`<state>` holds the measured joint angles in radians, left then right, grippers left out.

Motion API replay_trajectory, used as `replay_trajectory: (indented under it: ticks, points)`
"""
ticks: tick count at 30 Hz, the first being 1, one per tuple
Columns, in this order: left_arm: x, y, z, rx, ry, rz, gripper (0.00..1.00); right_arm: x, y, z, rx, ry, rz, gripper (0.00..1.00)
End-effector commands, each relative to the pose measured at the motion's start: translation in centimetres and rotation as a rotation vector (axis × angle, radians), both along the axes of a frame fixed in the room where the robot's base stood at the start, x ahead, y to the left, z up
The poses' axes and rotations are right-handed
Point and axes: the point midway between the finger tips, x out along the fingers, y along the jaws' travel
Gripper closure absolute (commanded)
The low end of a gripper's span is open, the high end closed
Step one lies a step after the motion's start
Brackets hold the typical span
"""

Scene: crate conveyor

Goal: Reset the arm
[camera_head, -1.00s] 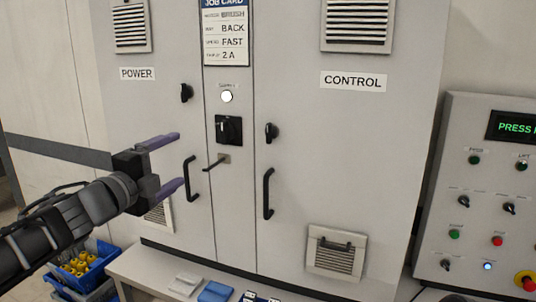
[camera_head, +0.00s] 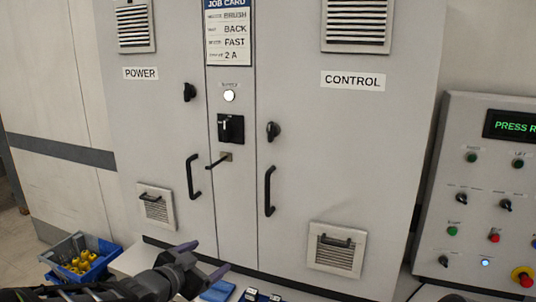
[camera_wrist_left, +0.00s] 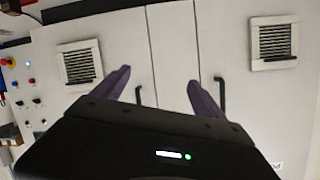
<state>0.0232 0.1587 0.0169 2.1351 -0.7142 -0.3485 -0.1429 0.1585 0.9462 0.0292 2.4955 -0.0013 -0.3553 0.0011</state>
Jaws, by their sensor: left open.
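My left gripper (camera_head: 204,257) is at the bottom of the head view, low in front of the cabinet and over the bench's left part. Its two purple fingers are spread apart with nothing between them. In the left wrist view the open fingers (camera_wrist_left: 160,85) point at the cabinet doors. My left arm comes in from the lower left corner. The grey cabinet (camera_head: 310,130) stands closed, with a POWER door on the left and a CONTROL door on the right. My right gripper does not show.
A blue crate (camera_head: 98,266) with yellow parts stands at the lower left. A blue item (camera_head: 217,291) lies on the bench (camera_head: 130,262) near my gripper. A control panel (camera_head: 480,190) with buttons, switches and a green display stands at the right. Door handles (camera_head: 268,190) stick out from the cabinet.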

Motion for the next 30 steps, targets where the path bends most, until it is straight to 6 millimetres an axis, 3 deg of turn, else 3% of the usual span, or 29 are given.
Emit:
replay_trajectory:
  ticks: [1, 6, 11, 15, 18, 22, 25, 30]
  points:
    - [-0.9, -0.8, -4.6, -0.067, 0.109, 0.027, 0.18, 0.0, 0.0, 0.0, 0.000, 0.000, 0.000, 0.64]
    - [-6.1, -2.7, -17.7, -0.269, 0.455, 0.166, 0.18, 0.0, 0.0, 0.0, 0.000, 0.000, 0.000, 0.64]
    - [-14.0, -4.4, -28.3, -0.388, 0.772, 0.321, 0.18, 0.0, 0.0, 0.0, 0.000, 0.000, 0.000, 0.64]
    - [-22.6, -5.6, -35.5, -0.428, 1.027, 0.448, 0.18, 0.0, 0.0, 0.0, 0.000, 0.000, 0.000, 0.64]
    - [-28.3, -6.5, -38.7, -0.424, 1.174, 0.504, 0.18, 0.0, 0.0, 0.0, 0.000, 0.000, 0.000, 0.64]
    - [-33.4, -7.4, -41.1, -0.403, 1.295, 0.521, 0.18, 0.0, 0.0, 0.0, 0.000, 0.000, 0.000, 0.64]
    - [-35.1, -7.8, -42.0, -0.395, 1.338, 0.521, 0.18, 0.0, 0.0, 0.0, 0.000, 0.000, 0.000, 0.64]
    - [-35.4, -7.8, -42.2, -0.395, 1.347, 0.525, 0.18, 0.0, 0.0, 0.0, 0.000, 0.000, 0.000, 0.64]
